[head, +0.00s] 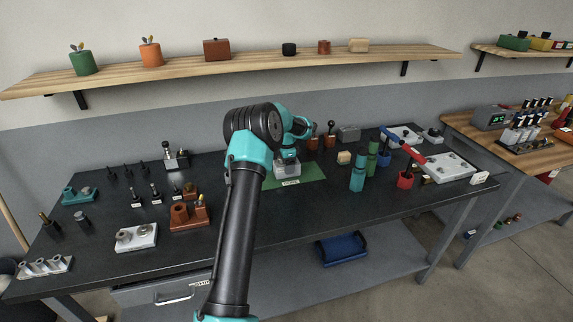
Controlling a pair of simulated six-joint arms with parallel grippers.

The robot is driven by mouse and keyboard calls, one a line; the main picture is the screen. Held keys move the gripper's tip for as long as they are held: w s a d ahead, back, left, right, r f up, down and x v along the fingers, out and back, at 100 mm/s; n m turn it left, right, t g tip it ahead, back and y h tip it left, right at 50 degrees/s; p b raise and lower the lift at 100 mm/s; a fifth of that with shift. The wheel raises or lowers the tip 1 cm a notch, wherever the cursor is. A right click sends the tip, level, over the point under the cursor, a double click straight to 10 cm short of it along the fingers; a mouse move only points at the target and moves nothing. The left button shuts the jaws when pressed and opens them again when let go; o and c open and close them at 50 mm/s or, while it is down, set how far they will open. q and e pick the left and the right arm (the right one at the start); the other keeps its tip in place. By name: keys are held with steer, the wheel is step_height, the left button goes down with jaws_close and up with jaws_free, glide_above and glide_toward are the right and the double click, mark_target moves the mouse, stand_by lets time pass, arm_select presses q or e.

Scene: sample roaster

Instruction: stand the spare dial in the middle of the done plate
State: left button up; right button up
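My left arm rises from the bottom middle, and its gripper (288,158) is over the back middle of the black bench. Its fingers are too small and hidden to show whether they are open, or whether they hold anything. Just below it a pale grey block (287,171) stands on a green mat (311,174) with a small label at its front edge. I cannot tell for sure which thing is the done plate. A white plate (150,240) at the front left bears two round metal pieces; I cannot identify the spare dial with certainty. My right gripper does not show.
A brown block (188,217) and small black-handled tools stand on the left. Green cylinders (358,179), a red cup (405,180), a red-and-blue tool (402,146) and a pale plate (449,168) are on the right. A wooden shelf (250,62) runs above. The front middle bench is clear.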

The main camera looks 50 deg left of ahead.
arm_select(q)
steer(key=shift+o, duration=1.1)
step_height(320, 180, up, 12)
steer(key=shift+r, duration=0.15)
